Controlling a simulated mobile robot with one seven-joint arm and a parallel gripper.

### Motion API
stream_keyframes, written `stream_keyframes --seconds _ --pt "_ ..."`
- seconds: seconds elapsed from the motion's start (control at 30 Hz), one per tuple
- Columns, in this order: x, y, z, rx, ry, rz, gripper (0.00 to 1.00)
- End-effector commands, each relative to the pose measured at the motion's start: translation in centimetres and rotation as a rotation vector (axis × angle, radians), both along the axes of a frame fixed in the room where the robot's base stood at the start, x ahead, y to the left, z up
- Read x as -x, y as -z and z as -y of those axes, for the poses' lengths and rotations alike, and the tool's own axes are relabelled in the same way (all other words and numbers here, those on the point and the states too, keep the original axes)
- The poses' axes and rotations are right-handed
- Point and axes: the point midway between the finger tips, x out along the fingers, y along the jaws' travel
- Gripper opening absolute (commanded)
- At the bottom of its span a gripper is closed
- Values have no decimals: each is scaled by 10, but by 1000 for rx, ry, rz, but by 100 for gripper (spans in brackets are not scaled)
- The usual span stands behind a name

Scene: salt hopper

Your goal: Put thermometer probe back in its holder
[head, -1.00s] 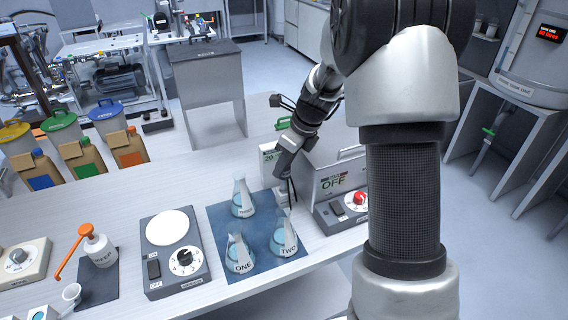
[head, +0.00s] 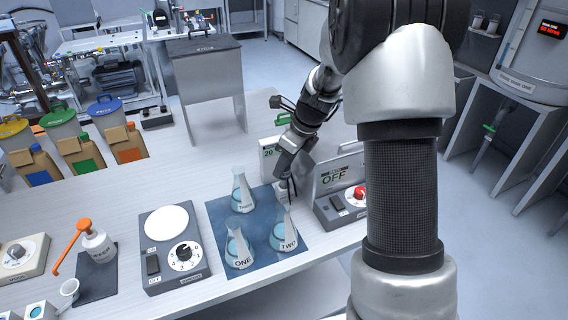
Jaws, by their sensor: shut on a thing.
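My gripper (head: 289,182) points down just behind and above the flask marked TWO (head: 284,236), near the back right corner of the blue mat. It is shut on a thin dark piece, which looks like the thermometer probe (head: 291,193); it is small and partly lost against the gripper. I cannot tell whether its lower end is in the flask's neck or behind it. A white box with a green "20" display (head: 268,152) stands behind the gripper, partly hidden by my arm. I cannot make out the probe's holder clearly.
Flasks ONE (head: 239,250) and THREE (head: 242,191) stand on the blue mat (head: 222,212). Right of it is a grey unit reading OFF with a red knob (head: 360,193). Left are a white-topped plate unit (head: 165,226) and an orange-topped pump bottle (head: 98,245).

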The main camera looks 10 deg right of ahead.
Motion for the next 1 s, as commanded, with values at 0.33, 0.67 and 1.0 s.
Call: stream_keyframes --seconds 0.33,0.67,1.0 --pt "0 8 0 -1 0 -1 0" --pt "0 15 0 -1 0 -1 0" --pt "0 21 0 0 0 0 0"
